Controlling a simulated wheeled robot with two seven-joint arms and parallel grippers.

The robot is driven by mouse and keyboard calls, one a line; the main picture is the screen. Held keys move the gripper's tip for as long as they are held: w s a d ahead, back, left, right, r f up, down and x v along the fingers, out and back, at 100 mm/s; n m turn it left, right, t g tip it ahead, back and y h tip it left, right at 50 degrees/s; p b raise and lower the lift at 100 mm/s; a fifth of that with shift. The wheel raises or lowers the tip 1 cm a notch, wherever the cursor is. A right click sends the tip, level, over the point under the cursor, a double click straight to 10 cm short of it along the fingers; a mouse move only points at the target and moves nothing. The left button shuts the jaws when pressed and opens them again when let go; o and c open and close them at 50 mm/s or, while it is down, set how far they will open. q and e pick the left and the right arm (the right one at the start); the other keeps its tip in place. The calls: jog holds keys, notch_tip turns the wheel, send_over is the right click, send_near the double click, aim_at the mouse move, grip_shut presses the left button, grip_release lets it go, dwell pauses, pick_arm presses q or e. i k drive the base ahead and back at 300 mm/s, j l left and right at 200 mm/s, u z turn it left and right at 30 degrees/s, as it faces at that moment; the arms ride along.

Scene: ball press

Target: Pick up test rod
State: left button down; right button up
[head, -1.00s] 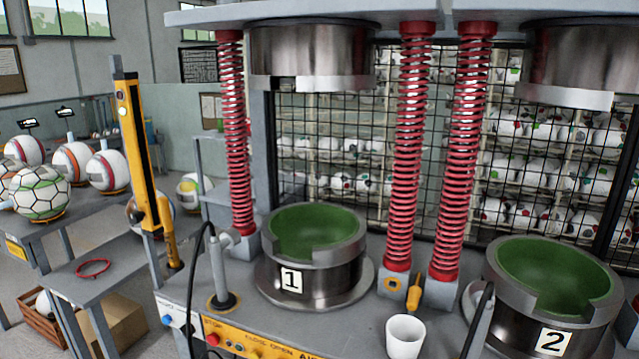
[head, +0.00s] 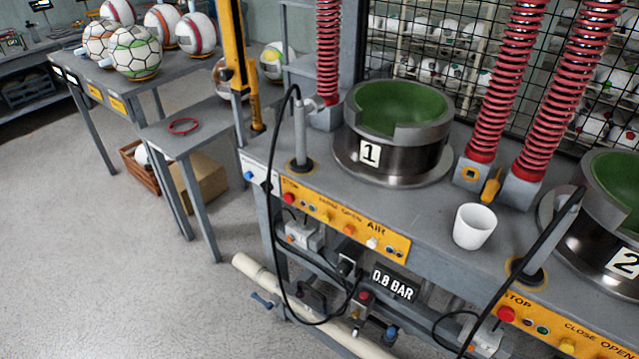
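No gripper of mine shows in the head view. I cannot tell for sure which thing is the test rod. A small yellow-handled tool (head: 491,187) stands tilted on the press bench, between the two mould stations and behind a white cup (head: 474,226). A grey upright rod-like piece (head: 300,135) with a black cable stands in a round base left of mould 1. Mould 1 (head: 400,135) is an open steel bowl with a green inside. Mould 2 (head: 610,210) is partly cut off at the right edge.
Red springs (head: 503,80) rise behind the bench. A yellow control panel (head: 345,225) lines its front edge. At left, a side table (head: 200,130) carries a red ring (head: 183,126), and balls (head: 135,52) stand on a longer table. The floor at lower left is clear.

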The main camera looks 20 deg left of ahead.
aim_at(254, 106)
jog(key=j+z, duration=0.25)
jog(key=z, duration=0.15)
jog(key=j+z, duration=0.55)
jog(key=j, duration=0.35)
jog(key=k+j+z, duration=0.15)
jog(key=j, duration=0.3)
jog(key=k+j+z, duration=0.15)
jog(key=j, duration=0.35)
jog(key=k+j, duration=0.1)
jog(key=j, duration=0.3)
jog(key=k+j, duration=0.1)
jog(key=j, duration=0.35)
jog(key=k+j, duration=0.1)
jog(key=j, duration=0.3)
jog(key=k+j, duration=0.1)
jog(key=j, duration=0.35)
